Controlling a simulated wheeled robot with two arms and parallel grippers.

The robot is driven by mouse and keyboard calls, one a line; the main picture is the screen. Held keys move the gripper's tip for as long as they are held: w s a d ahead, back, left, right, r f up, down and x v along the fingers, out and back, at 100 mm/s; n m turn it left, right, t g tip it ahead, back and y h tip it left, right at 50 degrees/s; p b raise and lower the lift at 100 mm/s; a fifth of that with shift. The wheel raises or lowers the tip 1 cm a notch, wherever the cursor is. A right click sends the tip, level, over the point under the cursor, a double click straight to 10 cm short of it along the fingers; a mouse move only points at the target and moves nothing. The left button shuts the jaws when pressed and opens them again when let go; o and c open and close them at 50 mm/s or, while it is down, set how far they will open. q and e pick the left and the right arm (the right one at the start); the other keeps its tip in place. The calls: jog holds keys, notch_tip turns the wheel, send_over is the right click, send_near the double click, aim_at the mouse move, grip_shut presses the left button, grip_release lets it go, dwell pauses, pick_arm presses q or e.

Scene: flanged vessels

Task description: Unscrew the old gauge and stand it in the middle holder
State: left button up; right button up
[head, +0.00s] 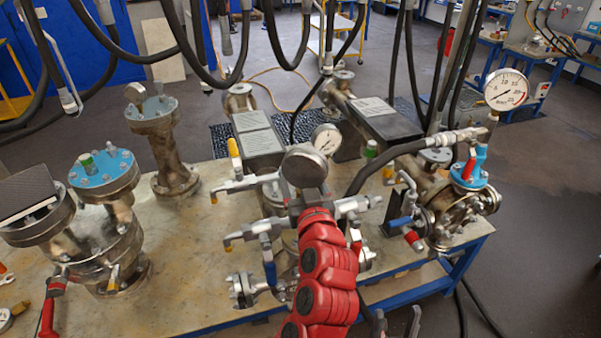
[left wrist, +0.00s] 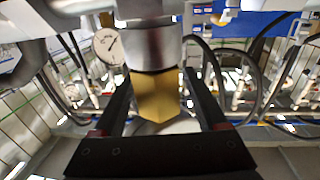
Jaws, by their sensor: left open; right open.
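Several dial gauges show in the head view. A large white one (head: 506,90) stands at the right on a hose fitting, a smaller white one (head: 326,138) is near the middle, and a dark round one (head: 304,165) is just in front of it. I cannot tell which is the old gauge or pick out the middle holder. In the left wrist view, my left gripper (left wrist: 154,82) is open, with its black fingers either side of a brass hex fitting (left wrist: 153,100) under a silver cylinder (left wrist: 152,46). My right gripper (head: 390,320) is open and empty at the bottom edge.
The worktop (head: 190,290) carries flanged vessels at the left (head: 104,180) and a valve assembly (head: 455,205) at the right. A red segmented part (head: 325,262) rises in the middle front. Black hoses (head: 120,50) hang across the top. A red-handled tool (head: 48,312) is at lower left.

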pick_arm(q)
grip_shut()
grip_release()
dwell(0.4)
jog(key=shift+s, duration=0.1)
jog(key=shift+s+d+f+b, duration=0.15)
jog(key=shift+s+b, duration=0.15)
jog(key=shift+s, duration=0.05)
jog(key=s+d+b, duration=0.1)
jog(key=s+d, duration=0.2)
jog(key=s, duration=1.3)
jog(key=shift+s, duration=0.15)
